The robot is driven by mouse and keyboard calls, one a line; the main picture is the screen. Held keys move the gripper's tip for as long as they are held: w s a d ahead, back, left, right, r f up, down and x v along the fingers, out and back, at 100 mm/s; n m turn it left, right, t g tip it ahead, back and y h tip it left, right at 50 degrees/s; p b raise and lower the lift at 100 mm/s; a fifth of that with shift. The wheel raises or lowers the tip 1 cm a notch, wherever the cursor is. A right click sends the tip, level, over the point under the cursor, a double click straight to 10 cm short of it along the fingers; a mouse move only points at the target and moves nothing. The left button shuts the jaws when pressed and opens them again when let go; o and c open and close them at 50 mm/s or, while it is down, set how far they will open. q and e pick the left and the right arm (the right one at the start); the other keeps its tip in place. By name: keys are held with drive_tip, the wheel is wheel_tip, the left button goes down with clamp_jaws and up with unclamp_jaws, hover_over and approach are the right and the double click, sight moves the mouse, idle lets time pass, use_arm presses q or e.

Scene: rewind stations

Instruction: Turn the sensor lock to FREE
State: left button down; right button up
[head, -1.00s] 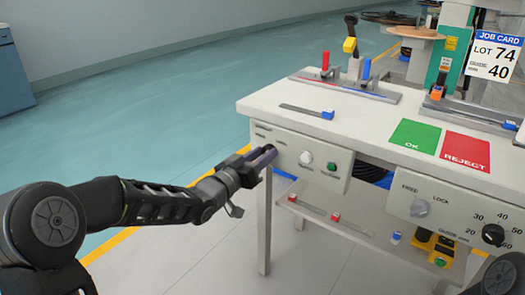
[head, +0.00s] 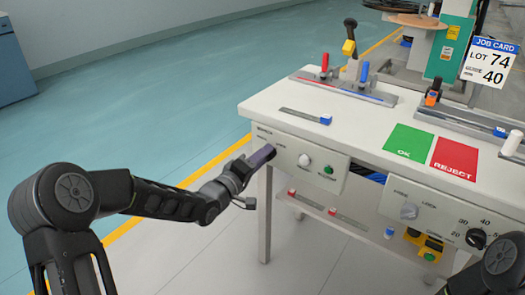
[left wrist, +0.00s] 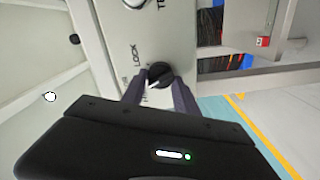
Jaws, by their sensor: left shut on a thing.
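My left gripper (head: 270,153) is at the left end of the bench's front panel (head: 325,185). In the left wrist view, the left gripper's fingers (left wrist: 159,92) are shut on a small black knob (left wrist: 160,71), one on each side. The knob has a white pointer mark slanting toward the lower left of that picture. The word LOCK (left wrist: 135,56) is printed beside it; a second label nearer the fingers is partly hidden and hard to read. My right gripper is not in view.
A white knob (head: 304,160) and green button (head: 328,169) sit to the right on the same panel. Another panel holds a grey knob (head: 409,211) and a black dial (head: 476,238). The bench top bears green OK (head: 408,141) and red REJECT (head: 454,158) mats.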

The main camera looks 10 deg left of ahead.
use_arm(q)
drive_tip(key=n+p, duration=0.2)
drive_tip(key=n, duration=0.2)
drive_tip(key=shift+a, duration=0.1)
idle(0.3)
drive_tip(key=c, duration=0.9)
unclamp_jaws()
drive_tip(key=shift+c, duration=0.2)
drive_tip(key=p+v, duration=0.1)
drive_tip(key=v, duration=0.6)
drive_tip(key=shift+s+p, duration=0.4)
drive_tip(key=shift+f, duration=0.1)
